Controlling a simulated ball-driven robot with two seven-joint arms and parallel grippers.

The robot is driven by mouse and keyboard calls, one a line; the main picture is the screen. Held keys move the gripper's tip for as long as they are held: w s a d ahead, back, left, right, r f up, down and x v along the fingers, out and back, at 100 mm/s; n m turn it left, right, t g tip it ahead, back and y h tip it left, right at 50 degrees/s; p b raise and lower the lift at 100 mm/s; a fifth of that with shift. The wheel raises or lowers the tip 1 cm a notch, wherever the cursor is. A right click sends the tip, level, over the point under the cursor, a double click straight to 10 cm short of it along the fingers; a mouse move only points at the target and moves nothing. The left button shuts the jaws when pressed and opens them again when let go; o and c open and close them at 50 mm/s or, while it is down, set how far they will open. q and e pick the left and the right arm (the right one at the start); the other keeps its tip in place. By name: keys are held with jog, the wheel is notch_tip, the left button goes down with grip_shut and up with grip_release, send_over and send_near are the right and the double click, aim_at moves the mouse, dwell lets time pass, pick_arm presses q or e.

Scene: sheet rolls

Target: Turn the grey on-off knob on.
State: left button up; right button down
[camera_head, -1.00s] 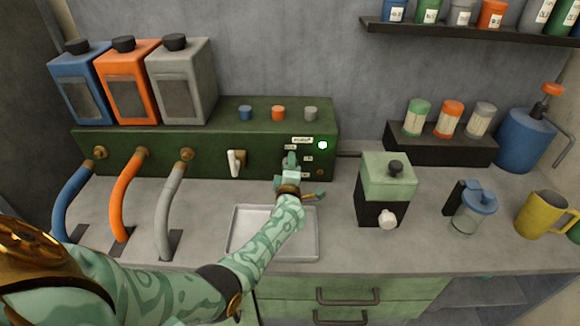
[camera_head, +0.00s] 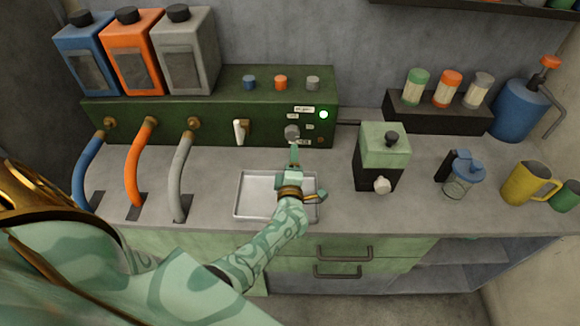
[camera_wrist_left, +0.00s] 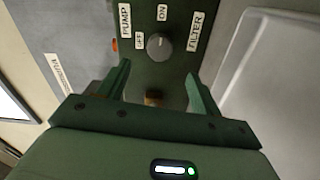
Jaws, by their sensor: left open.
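The grey on-off knob (camera_head: 291,132) is on the front of the green machine (camera_head: 210,127), at its right end. In the left wrist view the knob (camera_wrist_left: 158,46) sits beside the OFF label (camera_wrist_left: 140,40) and below the ON label (camera_wrist_left: 162,12); I cannot tell for sure where its mark points. My left gripper (camera_head: 293,160) is in front of the panel, just below the knob in the head view. My right gripper is out of view.
A metal tray (camera_head: 240,207) lies on the counter beneath my left arm. A white lever (camera_head: 240,130) and hoses stand left of the knob. A green and black grinder-like box (camera_head: 383,150) stands right of it, with clear counter between box and jug (camera_head: 461,178).

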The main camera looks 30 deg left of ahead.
pick_arm(q)
jog(key=p+v, duration=0.1)
jog(key=v, duration=0.4)
jog(key=shift+w+f, duration=0.1)
dwell(0.3)
